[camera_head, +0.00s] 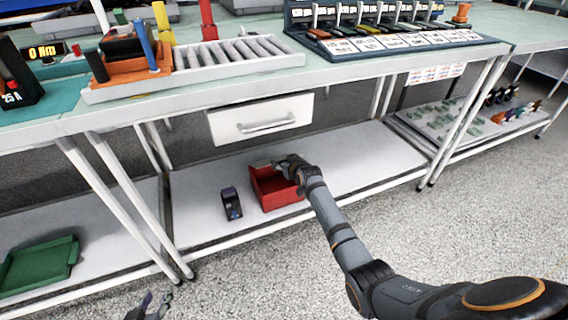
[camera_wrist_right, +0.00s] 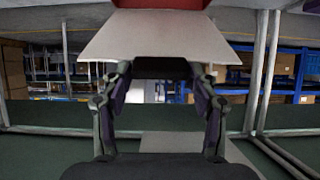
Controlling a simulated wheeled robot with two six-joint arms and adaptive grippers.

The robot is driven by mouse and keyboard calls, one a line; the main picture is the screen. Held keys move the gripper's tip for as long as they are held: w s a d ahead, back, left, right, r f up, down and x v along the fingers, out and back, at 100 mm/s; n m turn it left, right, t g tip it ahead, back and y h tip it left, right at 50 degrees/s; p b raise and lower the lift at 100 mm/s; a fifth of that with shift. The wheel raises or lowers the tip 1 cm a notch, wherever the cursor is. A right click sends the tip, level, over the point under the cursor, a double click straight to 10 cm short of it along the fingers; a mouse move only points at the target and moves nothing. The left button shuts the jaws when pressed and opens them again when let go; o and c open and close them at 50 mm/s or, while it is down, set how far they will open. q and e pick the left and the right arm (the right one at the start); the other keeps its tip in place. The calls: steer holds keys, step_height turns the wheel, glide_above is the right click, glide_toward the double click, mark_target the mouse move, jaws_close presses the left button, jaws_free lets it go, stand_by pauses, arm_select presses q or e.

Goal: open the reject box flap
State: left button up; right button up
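The red reject box (camera_head: 279,192) stands on the white lower shelf under the bench. In the right wrist view, a strip of red box (camera_wrist_right: 163,3) shows at the top edge, with a pale grey panel, apparently the flap (camera_wrist_right: 160,32), below it. A dark bar (camera_wrist_right: 161,68) at the panel's near edge lies between the fingertips. My right gripper (camera_head: 284,162) is at the box's upper edge, its fingers (camera_wrist_right: 161,80) spread apart; whether they touch the bar is unclear. My left gripper (camera_head: 156,303) is low at the bottom edge, fingers apart and empty, away from the box.
A dark device (camera_head: 231,204) stands left of the box. A white drawer (camera_head: 262,118) hangs above it under the bench top (camera_head: 200,82). Bench legs (camera_head: 125,205) flank the shelf, and a green tray (camera_head: 40,264) lies at far left. Bare shelf lies right of the box.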

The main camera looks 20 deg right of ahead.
steer(key=shift+o, duration=1.3)
steer(key=shift+f, duration=0.1)
steer(key=shift+s, duration=0.1)
